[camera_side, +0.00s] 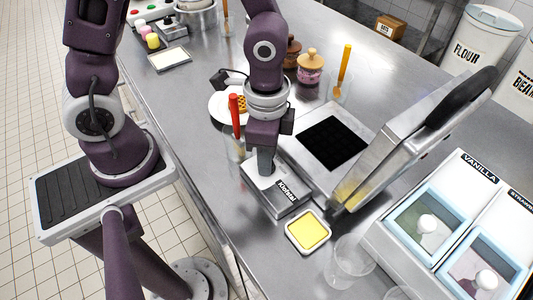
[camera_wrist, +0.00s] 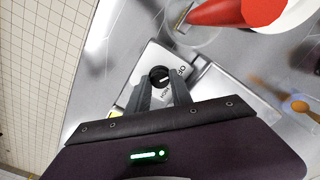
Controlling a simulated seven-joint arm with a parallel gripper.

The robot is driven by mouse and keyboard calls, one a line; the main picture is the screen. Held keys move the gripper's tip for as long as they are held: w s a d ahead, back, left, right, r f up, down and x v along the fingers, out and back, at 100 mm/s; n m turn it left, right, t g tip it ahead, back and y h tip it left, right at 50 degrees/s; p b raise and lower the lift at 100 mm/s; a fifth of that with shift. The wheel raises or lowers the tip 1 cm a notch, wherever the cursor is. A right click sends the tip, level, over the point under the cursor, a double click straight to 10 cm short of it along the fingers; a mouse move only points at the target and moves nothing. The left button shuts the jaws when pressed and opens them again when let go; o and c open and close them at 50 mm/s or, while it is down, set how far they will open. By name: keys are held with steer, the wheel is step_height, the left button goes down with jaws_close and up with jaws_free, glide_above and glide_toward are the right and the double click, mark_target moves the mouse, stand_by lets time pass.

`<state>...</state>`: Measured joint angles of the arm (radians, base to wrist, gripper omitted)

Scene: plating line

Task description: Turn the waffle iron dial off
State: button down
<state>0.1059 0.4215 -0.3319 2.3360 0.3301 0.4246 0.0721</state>
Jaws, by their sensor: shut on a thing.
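The waffle iron (camera_side: 300,138) stands open on the steel counter, its dark plate bare and its lid (camera_side: 405,135) raised to the right. Its control box juts out at the front, with a label on its face. My gripper (camera_side: 266,168) points down onto the top of this box. In the wrist view the black round dial (camera_wrist: 159,75) sits on the box between my two fingertips (camera_wrist: 162,88), which are shut on it. A pale mark shows on the dial, with lettering beside it. I cannot tell which setting the mark points to.
A yellow-filled square dish (camera_side: 308,232) and a clear glass (camera_side: 350,262) stand in front. A red-handled tool (camera_side: 236,115) in a glass is close left of my gripper, by a plate with a waffle (camera_side: 241,104). Lidded tubs (camera_side: 425,225) are at right.

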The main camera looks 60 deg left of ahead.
stand_by(0.5)
steer(key=c, duration=1.1)
jaws_free()
steer(key=shift+c, duration=0.2)
step_height(320, 180, up, 7)
steer(key=shift+r, duration=0.1)
steer(key=s+a+r+n+t, duration=0.5)
steer(key=s+a+r+n, duration=0.3)
steer(key=r, duration=0.3)
steer(key=shift+a+r+n+t, duration=0.3)
steer(key=shift+a+r+n, duration=0.1)
steer(key=shift+a+n, duration=0.1)
